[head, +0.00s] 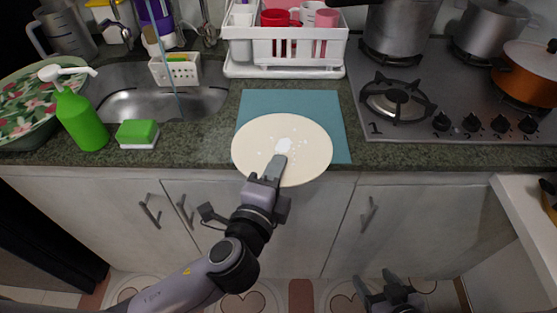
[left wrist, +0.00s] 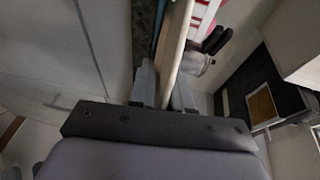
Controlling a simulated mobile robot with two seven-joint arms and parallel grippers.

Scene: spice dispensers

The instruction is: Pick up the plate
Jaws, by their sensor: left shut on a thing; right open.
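The plate (head: 304,130) is round and cream-coloured, with white specks near its middle. In the head view it overlaps the front part of a teal mat and reaches past the counter's front edge. My left gripper (head: 273,170) is shut on the plate's near side. In the left wrist view the plate (left wrist: 176,45) shows edge-on between the two fingers of my left gripper (left wrist: 164,85). I cannot tell whether the plate touches the mat. My right gripper (head: 378,287) is open and empty, low in front of the cabinets.
The teal mat (head: 290,102) lies on the counter, with a white dish rack (head: 285,70) behind it. A stove (head: 440,95) with pots is at the right. A sink (head: 150,95), green soap bottle (head: 80,118) and sponge (head: 137,131) are at the left.

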